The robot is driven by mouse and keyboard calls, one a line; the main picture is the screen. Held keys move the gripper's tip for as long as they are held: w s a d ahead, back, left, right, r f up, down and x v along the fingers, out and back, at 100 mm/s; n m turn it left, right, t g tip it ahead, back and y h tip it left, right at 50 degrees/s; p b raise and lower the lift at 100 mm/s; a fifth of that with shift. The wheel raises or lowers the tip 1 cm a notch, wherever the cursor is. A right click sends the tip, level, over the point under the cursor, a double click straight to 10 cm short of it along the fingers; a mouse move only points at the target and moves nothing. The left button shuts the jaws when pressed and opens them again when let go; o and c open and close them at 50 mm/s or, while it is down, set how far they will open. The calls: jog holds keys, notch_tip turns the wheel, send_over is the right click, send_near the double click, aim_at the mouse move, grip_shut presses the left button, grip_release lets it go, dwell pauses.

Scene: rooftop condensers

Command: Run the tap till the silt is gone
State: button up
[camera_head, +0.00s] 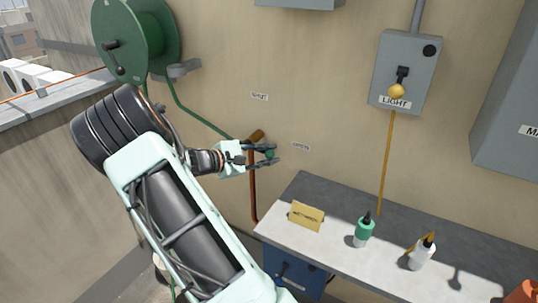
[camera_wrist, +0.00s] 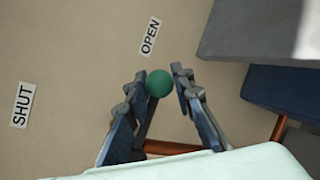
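A green ball knob (camera_wrist: 159,83), which looks like the tap's handle end, sits between the fingers of my gripper (camera_wrist: 160,73). The left finger is close to or touching it; a small gap shows at the right finger. The gripper is open around the knob, also in the head view (camera_head: 275,154). The wall label OPEN (camera_head: 300,146) is to the right of the gripper and SHUT (camera_head: 259,96) is above it. A copper pipe (camera_head: 253,195) runs down the wall. The tap's body and outlet are largely hidden behind my gripper; no water is visible.
A bench (camera_head: 335,262) stands right of the pipe, holding a yellow sign (camera_head: 307,216), a green-topped bottle (camera_head: 364,232) and a white bottle (camera_head: 421,254). A green hose reel (camera_head: 128,40) is at upper left. A light switch box (camera_head: 405,65) hangs above the bench.

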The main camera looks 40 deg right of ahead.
aim_at(245, 142)
grip_shut()
